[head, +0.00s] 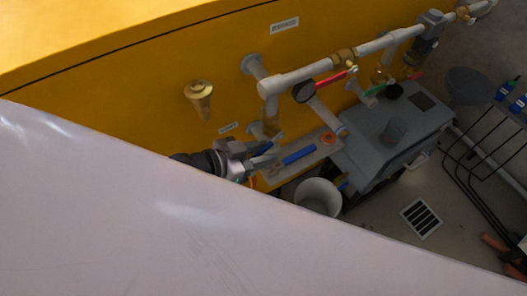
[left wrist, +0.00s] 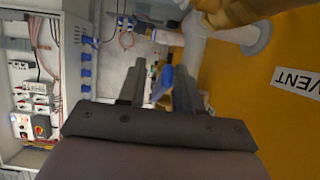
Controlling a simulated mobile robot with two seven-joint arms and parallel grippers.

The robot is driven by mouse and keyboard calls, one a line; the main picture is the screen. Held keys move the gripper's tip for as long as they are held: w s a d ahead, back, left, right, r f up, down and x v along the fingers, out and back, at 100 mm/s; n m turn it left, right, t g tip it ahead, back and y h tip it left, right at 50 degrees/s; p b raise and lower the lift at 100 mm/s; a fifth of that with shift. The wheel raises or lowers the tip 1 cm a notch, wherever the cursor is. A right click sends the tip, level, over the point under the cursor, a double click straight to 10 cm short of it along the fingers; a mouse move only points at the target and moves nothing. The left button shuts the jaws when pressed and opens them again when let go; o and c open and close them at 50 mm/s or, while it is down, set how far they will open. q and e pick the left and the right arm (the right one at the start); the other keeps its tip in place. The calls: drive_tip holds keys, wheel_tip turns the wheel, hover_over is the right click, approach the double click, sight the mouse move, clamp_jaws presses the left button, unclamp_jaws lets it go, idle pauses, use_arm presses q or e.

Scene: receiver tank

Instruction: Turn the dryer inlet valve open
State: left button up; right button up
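The yellow tank (head: 150,85) carries pale pipework (head: 375,47) with a red lever (head: 333,78) and a green lever (head: 375,90). No readable label tells me which valve is the dryer inlet. My left gripper (head: 262,150) is low by the tank wall, beside a brass fitting (head: 270,128). In the left wrist view its two fingers (left wrist: 157,92) stand apart, with a blue lever (left wrist: 163,80) showing between or just beyond them. I cannot tell whether they touch it. My right gripper is out of view.
A white bucket (head: 318,194) stands below, and a grey box unit (head: 385,140) is to the right. A floor grate (head: 421,218) and a black rack (head: 485,150) are farther right.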

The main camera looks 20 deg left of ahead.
use_arm(q)
drive_tip(key=shift+w+d+f, duration=0.15)
drive_tip(key=shift+w+d, duration=0.1)
clamp_jaws()
drive_tip(key=t+h+b, duration=0.1)
drive_tip(key=b, duration=0.2)
drive_tip(key=w+d+f+t+h+b, duration=0.1)
drive_tip(key=t+b, duration=0.1)
drive_tip(key=b, duration=0.1)
drive_tip(key=w+t+h+b, duration=0.1)
drive_tip(key=b, duration=0.2)
drive_tip(key=shift+d+f+b, duration=0.2)
drive_tip(key=shift+f+b, duration=0.15)
unclamp_jaws()
drive_tip(key=shift+s, duration=0.1)
